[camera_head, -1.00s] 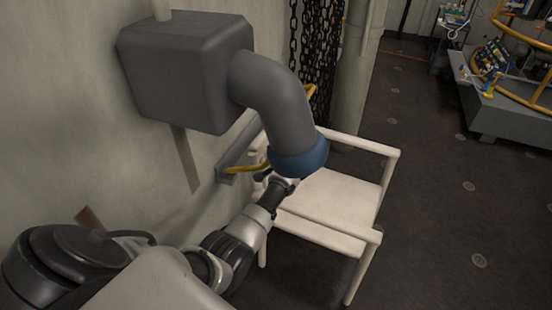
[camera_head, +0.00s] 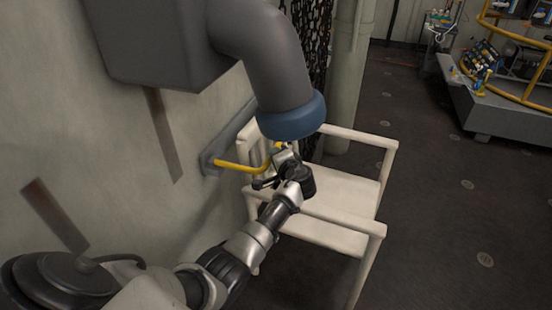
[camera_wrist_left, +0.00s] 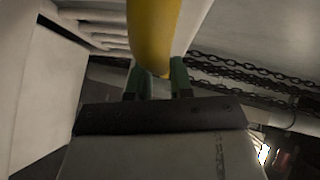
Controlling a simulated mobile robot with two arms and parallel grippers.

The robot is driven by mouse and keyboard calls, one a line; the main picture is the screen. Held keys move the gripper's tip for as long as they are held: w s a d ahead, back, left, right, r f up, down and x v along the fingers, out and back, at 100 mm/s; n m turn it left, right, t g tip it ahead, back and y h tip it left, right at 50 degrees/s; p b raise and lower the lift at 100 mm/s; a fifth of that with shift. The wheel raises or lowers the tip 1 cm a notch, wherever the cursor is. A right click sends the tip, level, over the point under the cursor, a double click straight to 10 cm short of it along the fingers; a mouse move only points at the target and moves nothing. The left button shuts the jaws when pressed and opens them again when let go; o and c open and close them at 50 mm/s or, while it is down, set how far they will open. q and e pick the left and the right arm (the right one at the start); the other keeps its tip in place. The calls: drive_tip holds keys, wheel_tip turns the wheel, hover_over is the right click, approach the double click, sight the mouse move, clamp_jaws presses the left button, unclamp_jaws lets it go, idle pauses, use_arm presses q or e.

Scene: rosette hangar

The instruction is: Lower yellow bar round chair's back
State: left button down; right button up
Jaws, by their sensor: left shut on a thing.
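The yellow bar (camera_head: 238,166) runs out from a grey wall bracket (camera_head: 210,163) and bends near the white chair's back. It also shows large in the left wrist view (camera_wrist_left: 153,30). My left gripper (camera_head: 277,168) is at the bar's outer part, beside the chair's back; its green fingers (camera_wrist_left: 159,80) are shut on the bar. The white chair (camera_head: 340,192) stands against the wall; its slatted back (camera_head: 252,150) is partly hidden by the bar and my arm. The slats also show in the left wrist view (camera_wrist_left: 100,15). My right gripper is not in view.
A thick grey duct (camera_head: 262,60) with a blue rim (camera_head: 292,117) hangs just above my gripper. Dark chains (camera_head: 312,40) and a pale column (camera_head: 350,70) stand behind the chair. Open floor (camera_head: 440,210) lies to the right.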

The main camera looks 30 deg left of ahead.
use_arm(q)
drive_tip(key=shift+s+f, duration=0.1)
drive_tip(key=shift+f, duration=0.25)
drive_tip(key=c, duration=1.4)
unclamp_jaws()
drive_tip(key=o, duration=0.4)
drive_tip(key=shift+r, duration=0.1)
drive_tip(key=v, duration=1)
drive_tip(key=shift+s+d+p, duration=0.15)
drive_tip(key=shift+d+p, duration=0.15)
drive_tip(key=shift+p, duration=0.1)
